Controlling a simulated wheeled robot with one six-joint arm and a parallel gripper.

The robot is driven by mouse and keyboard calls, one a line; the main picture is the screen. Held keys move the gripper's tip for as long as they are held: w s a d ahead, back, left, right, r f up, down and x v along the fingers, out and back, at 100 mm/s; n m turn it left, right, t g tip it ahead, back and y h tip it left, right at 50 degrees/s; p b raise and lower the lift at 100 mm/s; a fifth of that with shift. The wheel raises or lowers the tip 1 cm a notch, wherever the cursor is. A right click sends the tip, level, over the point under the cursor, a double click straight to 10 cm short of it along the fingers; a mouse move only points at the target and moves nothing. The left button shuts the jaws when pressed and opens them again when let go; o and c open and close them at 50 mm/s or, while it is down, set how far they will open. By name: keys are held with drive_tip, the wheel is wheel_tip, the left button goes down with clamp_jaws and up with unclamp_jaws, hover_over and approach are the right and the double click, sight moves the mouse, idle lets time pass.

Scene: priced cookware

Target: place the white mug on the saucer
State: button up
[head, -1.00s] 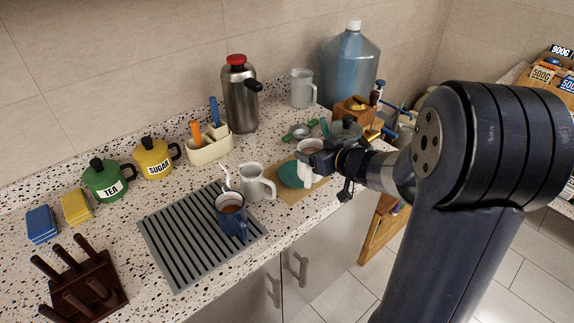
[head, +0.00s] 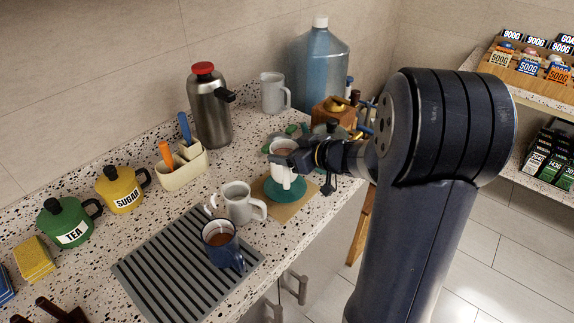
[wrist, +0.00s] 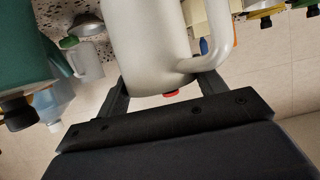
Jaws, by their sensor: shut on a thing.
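My gripper (head: 298,160) is shut on a white mug (head: 282,168), which looks upright with something brown inside. The held mug (wrist: 150,45) fills the upper middle of the wrist view, its handle to the right, between the two fingers (wrist: 155,98). In the head view the mug's base overlaps the middle of the teal saucer (head: 297,191). I cannot tell whether it touches the saucer or hangs just above it. The saucer lies on a brown mat (head: 262,193). Its far part is hidden behind the mug.
Another white mug (head: 238,203) stands close left of the mat. A blue mug (head: 222,246) stands on the grey drain mat (head: 160,268). A third white mug (head: 272,93), a steel flask (head: 210,110) and a water jug (head: 318,70) stand at the back.

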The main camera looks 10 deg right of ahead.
drive_tip(key=shift+f+b, duration=0.4)
drive_tip(key=shift+f, duration=1.4)
drive_tip(key=shift+f, duration=0.1)
drive_tip(key=shift+f, duration=0.1)
drive_tip(key=o, duration=1.7)
drive_tip(key=shift+o, duration=0.2)
drive_tip(key=shift+r, duration=0.2)
drive_tip(key=v, duration=1.2)
drive_tip(key=shift+p, duration=0.35)
drive_tip(key=shift+f, duration=0.15)
